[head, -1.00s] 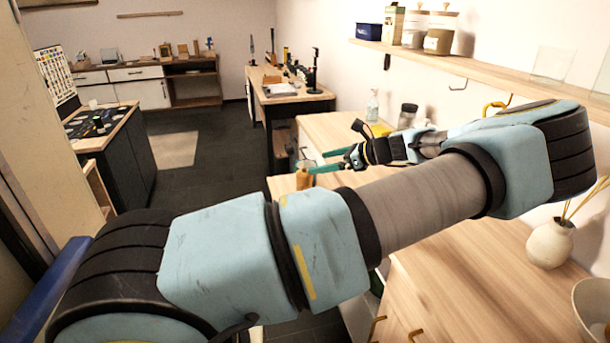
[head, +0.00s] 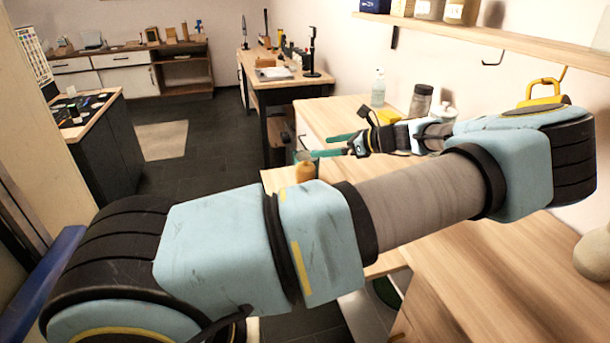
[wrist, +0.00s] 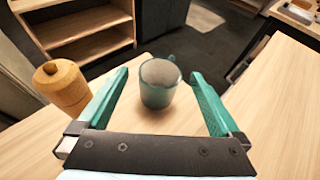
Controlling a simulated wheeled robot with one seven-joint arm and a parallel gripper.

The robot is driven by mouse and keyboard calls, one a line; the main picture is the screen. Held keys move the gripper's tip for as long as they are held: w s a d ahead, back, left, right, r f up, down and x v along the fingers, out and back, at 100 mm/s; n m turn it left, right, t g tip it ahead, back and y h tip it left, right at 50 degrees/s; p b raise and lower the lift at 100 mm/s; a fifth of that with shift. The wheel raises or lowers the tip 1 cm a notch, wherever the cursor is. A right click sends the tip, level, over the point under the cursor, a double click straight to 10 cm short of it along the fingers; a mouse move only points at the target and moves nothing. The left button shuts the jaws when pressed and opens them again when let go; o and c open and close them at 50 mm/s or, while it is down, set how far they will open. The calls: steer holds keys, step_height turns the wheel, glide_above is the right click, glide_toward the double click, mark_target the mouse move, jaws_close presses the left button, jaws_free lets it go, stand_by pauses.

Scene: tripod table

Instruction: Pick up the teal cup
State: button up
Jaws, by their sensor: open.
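The teal cup (wrist: 158,90) stands upright on a light wooden surface in the wrist view, with its handle at the upper right side. It has a greyish interior or content. My gripper (wrist: 162,82) is open, with one teal finger on each side of the cup and gaps between the fingers and the cup. In the head view my gripper (head: 333,146) reaches over the far counter, seen past my arm. The cup is hard to make out there, a small teal patch near the fingertips.
A wooden lidded jar (wrist: 61,87) stands just left of the left finger; it also shows in the head view (head: 305,170). A soap bottle (head: 378,88) and a dark-lidded jar (head: 420,101) stand behind my gripper. The wooden counter (wrist: 275,110) is clear on the right.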

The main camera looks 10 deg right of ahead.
mark_target(317, 160)
step_height(317, 160, down, 4)
steer(key=b, duration=0.3)
steer(key=shift+w, duration=0.15)
steer(key=p+x, duration=0.1)
steer(key=x, duration=0.3)
steer(key=shift+w+a, duration=0.15)
steer(key=shift+a, duration=0.1)
steer(key=p+x, duration=0.3)
steer(key=x, duration=0.2)
steer(key=shift+w, duration=0.1)
steer(key=shift+w+a+f, duration=0.3)
steer(key=shift+f, duration=0.1)
steer(key=c, duration=1.3)
